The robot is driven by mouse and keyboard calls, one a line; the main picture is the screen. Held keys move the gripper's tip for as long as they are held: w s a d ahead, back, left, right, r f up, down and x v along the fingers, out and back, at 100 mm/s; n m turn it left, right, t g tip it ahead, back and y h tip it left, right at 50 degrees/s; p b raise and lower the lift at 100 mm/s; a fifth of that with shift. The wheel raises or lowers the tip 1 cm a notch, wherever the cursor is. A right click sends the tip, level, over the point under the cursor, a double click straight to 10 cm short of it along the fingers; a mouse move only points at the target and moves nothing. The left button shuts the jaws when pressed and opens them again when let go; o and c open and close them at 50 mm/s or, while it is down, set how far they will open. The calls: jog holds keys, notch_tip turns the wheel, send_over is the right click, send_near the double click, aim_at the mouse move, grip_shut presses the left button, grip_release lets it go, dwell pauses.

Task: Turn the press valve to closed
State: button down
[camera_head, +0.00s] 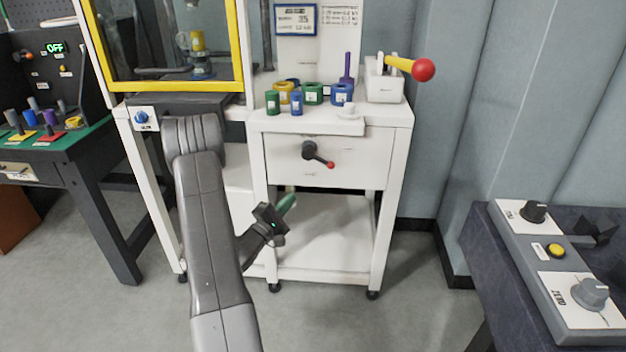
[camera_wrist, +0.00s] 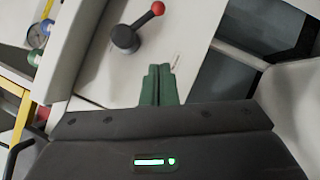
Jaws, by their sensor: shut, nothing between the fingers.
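The press valve appears to be the black lever handle (camera_head: 317,154) with a red ball tip, on the front panel of the white cabinet. Its arm points right and slightly down in the head view. In the wrist view the valve (camera_wrist: 126,38) is at the upper middle, its red tip up and to the right. My gripper (camera_head: 290,202) has green fingers and is below and left of the valve, apart from it. In the wrist view the fingers of my gripper (camera_wrist: 160,72) are together and empty, pointing toward the panel. The small panel print is unreadable.
The white cabinet (camera_head: 400,135) carries several coloured cylinders and a white block (camera_head: 384,86) with a red-balled yellow lever (camera_head: 410,67). A yellow-framed enclosure (camera_head: 164,88) stands at left. A dark bench with a control box (camera_head: 555,277) is at right. Floor in front is clear.

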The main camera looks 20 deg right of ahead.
jog(key=s+d+r+b+x, duration=0.1)
jog(key=s+x, duration=0.1)
jog(key=x, duration=1)
jog(key=shift+d, duration=0.4)
jog(key=shift+s+d+r, duration=0.2)
jog(key=shift+s+r, duration=0.05)
jog(key=shift+r, duration=0.1)
jog(key=shift+d+r, duration=0.1)
jog(key=shift+s+d+r+p, duration=0.2)
jog(key=shift+d+r+p, duration=0.1)
jog(key=shift+r, duration=0.15)
jog(key=shift+s+d+r+p, duration=0.2)
jog(key=shift+d+r, duration=0.15)
jog(key=shift+r, duration=0.15)
dwell(0.3)
